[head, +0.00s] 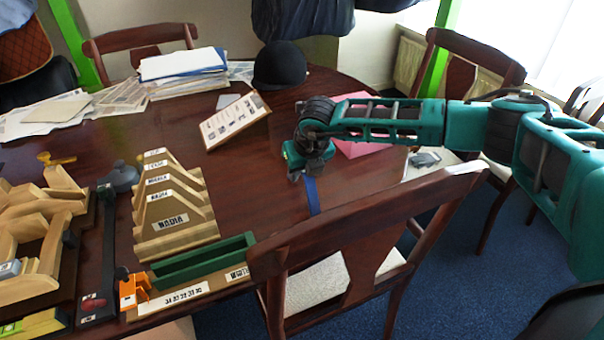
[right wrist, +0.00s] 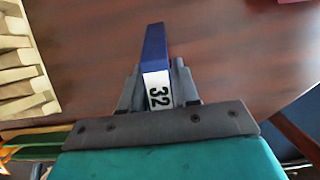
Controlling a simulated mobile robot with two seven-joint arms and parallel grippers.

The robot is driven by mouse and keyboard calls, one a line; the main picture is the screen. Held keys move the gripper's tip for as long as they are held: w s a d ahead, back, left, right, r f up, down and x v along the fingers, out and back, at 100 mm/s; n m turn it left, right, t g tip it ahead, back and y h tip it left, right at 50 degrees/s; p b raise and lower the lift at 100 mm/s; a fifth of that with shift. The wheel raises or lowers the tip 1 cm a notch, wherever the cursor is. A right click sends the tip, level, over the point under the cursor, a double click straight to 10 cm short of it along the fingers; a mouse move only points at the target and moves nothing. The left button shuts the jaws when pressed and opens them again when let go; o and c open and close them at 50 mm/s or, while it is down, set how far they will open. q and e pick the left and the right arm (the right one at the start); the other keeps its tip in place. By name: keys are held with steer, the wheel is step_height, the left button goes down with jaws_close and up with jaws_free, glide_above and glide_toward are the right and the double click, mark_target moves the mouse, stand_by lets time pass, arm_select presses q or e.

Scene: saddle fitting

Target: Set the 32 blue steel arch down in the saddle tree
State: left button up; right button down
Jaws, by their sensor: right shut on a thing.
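The 32 blue steel arch shows in the right wrist view as a blue bar (right wrist: 155,45) with a white label reading 32. My right gripper (right wrist: 158,85) is shut on it, one finger on each side of the label. In the head view the arch is a thin blue strip (head: 313,195) below my right gripper (head: 298,172), above the right part of the table. Pale wooden forms (head: 40,220) stand at the far left; I cannot tell for sure which part is the saddle tree. The gripper is well to their right. My left gripper is not in view.
Wooden ridges with name labels (head: 172,215), one reading NADIA, stand left of the gripper. A green slotted holder (head: 205,262) and an orange piece (head: 130,290) sit at the front edge. A chair back (head: 365,218) rises close by. A clipboard (head: 233,120) lies behind.

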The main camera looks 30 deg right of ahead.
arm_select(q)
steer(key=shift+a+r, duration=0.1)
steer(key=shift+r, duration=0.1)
arm_select(e)
step_height(320, 180, up, 20)
steer(key=shift+f, duration=0.2)
